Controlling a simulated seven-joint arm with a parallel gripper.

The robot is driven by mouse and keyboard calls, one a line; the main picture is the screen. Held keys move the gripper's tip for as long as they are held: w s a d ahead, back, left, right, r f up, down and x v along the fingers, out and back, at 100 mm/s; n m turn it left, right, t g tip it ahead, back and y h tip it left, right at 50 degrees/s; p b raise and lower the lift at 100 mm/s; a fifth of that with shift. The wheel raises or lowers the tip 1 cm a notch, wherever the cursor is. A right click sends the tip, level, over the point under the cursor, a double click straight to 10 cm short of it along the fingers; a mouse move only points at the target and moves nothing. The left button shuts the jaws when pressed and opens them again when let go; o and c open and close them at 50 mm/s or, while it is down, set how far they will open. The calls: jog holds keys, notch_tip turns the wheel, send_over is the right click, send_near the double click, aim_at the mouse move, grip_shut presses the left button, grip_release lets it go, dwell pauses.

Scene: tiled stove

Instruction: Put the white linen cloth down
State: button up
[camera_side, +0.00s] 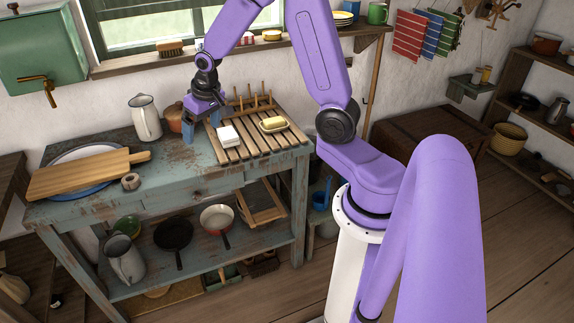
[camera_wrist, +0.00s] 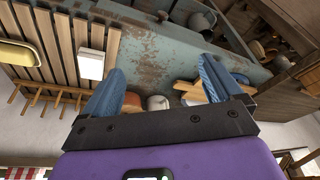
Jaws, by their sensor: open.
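A small white folded block (camera_side: 229,137), which looks like the white linen cloth, lies on the slatted wooden rack (camera_side: 262,148) near its left edge. In the wrist view the white block (camera_wrist: 91,64) lies on the slats, just left of the left blue finger. My gripper (camera_side: 202,132) is over the blue table just left of the rack. Its blue fingers are spread in the wrist view (camera_wrist: 160,65), with nothing held between them. I cannot tell its exact height above the table.
A white jug (camera_side: 146,118) and brown pot (camera_side: 174,119) stand left of my gripper. A cutting board (camera_side: 80,176) covers the table's left. Bare worn tabletop (camera_side: 185,168) lies between.

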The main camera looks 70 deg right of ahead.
jog(key=s+a+r+n+g+y, duration=0.1)
jog(key=s+a+r+n+g, duration=0.15)
jog(key=s+a+n, duration=0.7)
jog(key=s+a+r+n, duration=0.1)
jog(key=s+a+n, duration=0.1)
jog(key=s, duration=0.8)
jog(key=s+a+r+n, duration=0.2)
jog(key=s+n, duration=0.1)
jog(key=s, duration=0.7)
jog(key=shift+s+a+g, duration=0.2)
jog(key=shift+a+g, duration=0.15)
jog(key=shift+n, duration=0.25)
